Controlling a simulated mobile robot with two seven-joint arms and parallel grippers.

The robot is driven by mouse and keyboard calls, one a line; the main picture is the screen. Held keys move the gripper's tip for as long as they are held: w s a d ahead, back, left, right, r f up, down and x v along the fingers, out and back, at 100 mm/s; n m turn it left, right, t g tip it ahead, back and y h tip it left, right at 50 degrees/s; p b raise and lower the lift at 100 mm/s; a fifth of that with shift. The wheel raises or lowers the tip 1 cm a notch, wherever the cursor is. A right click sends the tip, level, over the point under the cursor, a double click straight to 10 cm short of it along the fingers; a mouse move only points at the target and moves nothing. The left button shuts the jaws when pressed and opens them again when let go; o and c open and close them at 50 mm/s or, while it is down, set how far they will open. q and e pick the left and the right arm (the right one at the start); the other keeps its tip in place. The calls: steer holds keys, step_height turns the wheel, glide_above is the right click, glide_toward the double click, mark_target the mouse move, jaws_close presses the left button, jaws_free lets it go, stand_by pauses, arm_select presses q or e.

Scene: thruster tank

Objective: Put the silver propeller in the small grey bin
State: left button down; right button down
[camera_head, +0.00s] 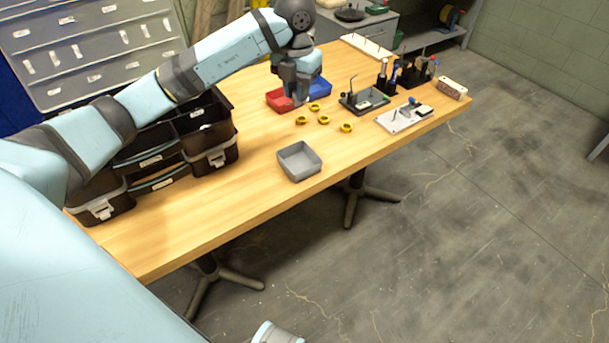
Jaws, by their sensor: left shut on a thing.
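The small grey bin (299,162) stands upright near the front edge of the wooden table and looks empty. My left gripper (299,98) points down over the table behind the bin, beside the red and blue bins. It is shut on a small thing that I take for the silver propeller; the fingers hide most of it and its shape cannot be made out. No other silver propeller can be made out on the table. My right gripper is not in view.
A red bin (279,100) and a blue bin (320,88) stand by the gripper. Several yellow rings (324,119) lie between there and the grey bin. A black toolbox (207,135) stands left. Fixtures (363,101) and a white plate (403,119) are right.

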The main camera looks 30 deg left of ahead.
mark_target(299, 166)
arm_select(q)
step_height(299, 166, down, 20)
steer(key=shift+d+f+b, duration=0.1)
steer(key=shift+b, duration=0.8)
steer(key=shift+f, duration=0.2)
steer(key=c, duration=1)
jaws_free()
steer(key=shift+r, duration=0.1)
